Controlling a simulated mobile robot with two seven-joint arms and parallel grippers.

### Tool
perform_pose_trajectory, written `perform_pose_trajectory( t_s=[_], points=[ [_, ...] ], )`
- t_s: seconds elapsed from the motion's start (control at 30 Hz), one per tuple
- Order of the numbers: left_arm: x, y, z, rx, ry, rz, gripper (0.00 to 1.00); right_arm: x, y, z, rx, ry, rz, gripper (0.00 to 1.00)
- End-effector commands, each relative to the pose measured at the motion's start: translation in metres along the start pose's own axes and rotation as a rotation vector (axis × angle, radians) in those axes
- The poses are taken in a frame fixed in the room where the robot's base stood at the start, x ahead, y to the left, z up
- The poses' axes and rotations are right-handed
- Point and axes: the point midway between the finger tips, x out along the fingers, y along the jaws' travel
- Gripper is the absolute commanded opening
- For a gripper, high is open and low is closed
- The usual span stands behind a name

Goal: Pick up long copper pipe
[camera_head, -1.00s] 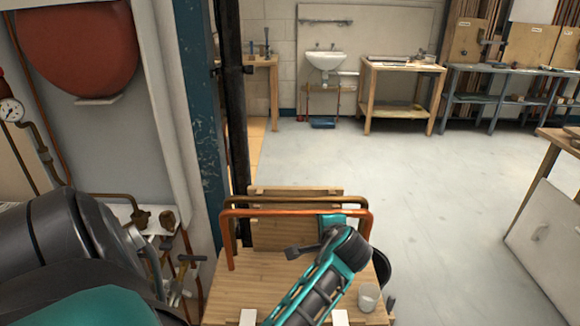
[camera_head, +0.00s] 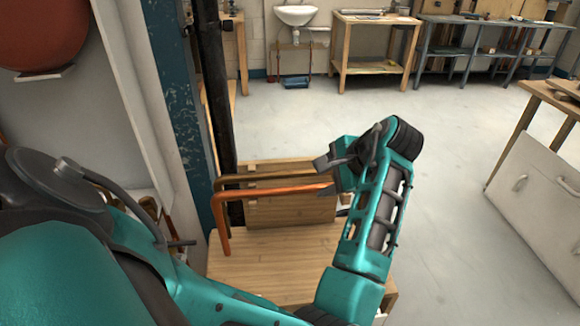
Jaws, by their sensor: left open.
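A long, bright copper pipe (camera_head: 275,191) runs level above the wooden bench, with its left end bent down. A duller brown pipe (camera_head: 270,180) runs just behind it. I cannot tell for sure which of the two the task means. My left gripper (camera_head: 326,178) is open at the right end of the bright pipe, its dark fingers pointing left. It hides the right ends of both pipes. I cannot tell whether the fingers touch a pipe. My right gripper is out of view.
The wooden bench top (camera_head: 262,262) is mostly bare, with an upright wooden board (camera_head: 290,212) at its back. A blue post (camera_head: 178,115) and a black vertical pipe (camera_head: 216,100) stand close on the left. The floor (camera_head: 440,150) at right is open.

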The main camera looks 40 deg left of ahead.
Motion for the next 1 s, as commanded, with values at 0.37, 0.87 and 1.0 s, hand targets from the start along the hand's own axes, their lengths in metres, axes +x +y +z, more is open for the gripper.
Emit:
perform_pose_trajectory(
  t_s=[0.37, 0.87, 1.0],
  points=[
    [0.057, 0.003, -0.002, 0.003, -0.001, 0.007, 0.53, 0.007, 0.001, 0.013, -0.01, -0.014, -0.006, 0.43],
    [0.105, -0.003, -0.003, 0.002, -0.001, 0.004, 0.53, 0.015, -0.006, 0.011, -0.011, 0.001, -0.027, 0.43],
    [0.125, -0.003, -0.003, 0.002, 0.0, 0.005, 0.53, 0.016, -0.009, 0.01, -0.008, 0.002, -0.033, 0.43]
  ],
)
